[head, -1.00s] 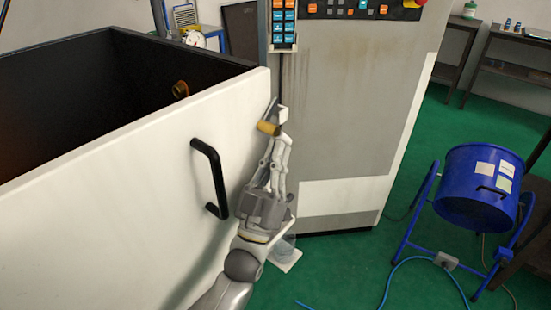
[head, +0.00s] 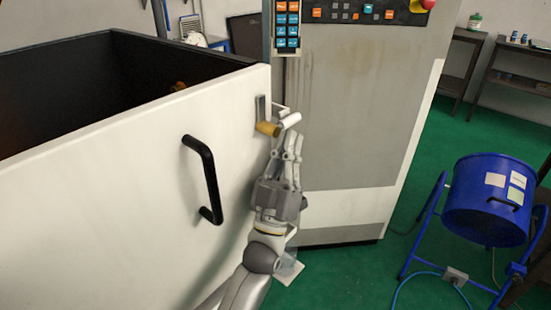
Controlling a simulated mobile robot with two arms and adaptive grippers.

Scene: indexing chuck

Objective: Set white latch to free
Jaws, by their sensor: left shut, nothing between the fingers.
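The white latch (head: 290,120) is a short pale cylinder at the upper right edge of the white door panel, pointing right and slightly up. A second latch with a brass-yellow handle (head: 267,129) sits just left of it. A grey metal plate (head: 260,107) stands behind them on the panel. My left gripper (head: 288,142) points up just below the white latch, with its fingers shut and empty. Whether the fingertips touch the white latch cannot be told. My right gripper is not in view.
The white panel (head: 110,200) carries a black bar handle (head: 208,178) left of my gripper. A grey machine cabinet (head: 345,130) with a button pendant (head: 287,28) stands behind. A blue drum (head: 485,200) is on the green floor at right.

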